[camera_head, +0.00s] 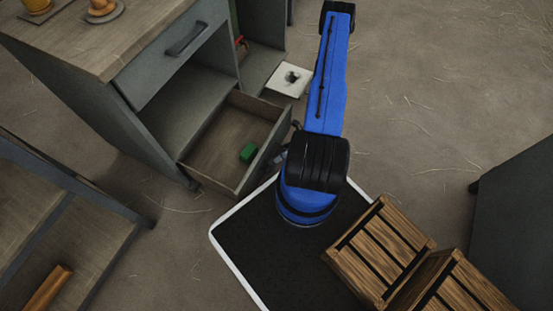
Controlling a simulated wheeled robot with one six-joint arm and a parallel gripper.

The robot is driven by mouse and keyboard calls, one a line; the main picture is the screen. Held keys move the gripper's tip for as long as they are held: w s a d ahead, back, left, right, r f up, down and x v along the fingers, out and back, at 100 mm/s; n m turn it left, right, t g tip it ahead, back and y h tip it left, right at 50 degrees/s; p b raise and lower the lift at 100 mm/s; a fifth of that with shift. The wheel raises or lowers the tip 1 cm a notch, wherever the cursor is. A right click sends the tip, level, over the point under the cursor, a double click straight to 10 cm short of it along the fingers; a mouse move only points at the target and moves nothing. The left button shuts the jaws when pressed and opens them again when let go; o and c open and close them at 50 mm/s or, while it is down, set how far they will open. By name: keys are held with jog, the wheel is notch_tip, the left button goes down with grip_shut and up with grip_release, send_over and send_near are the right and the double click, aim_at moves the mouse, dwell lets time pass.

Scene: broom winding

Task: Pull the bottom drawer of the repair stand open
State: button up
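The repair stand (85,85) is a grey cabinet with a wooden top at the upper left. Its bottom drawer (215,155) stands pulled out toward my base, and its inside is visible. A small green block (248,153) lies in it near the front. A top drawer with a dark handle (187,38) is shut, with an open space below it. My gripper (284,154) is at the outer side of the bottom drawer's front panel, mostly hidden behind my blue arm. I cannot see its fingers clearly, nor whether they touch the drawer's handle.
Wooden crates (380,250) sit on my black, white-rimmed base at the lower right. A white square plate (288,80) lies beyond the drawer. A shelf unit (70,235) stands at the lower left, a dark cabinet (520,220) at the right. Floor at the upper right is clear.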

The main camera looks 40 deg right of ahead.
jog(key=v, duration=1.7)
jog(key=shift+d, duration=0.2)
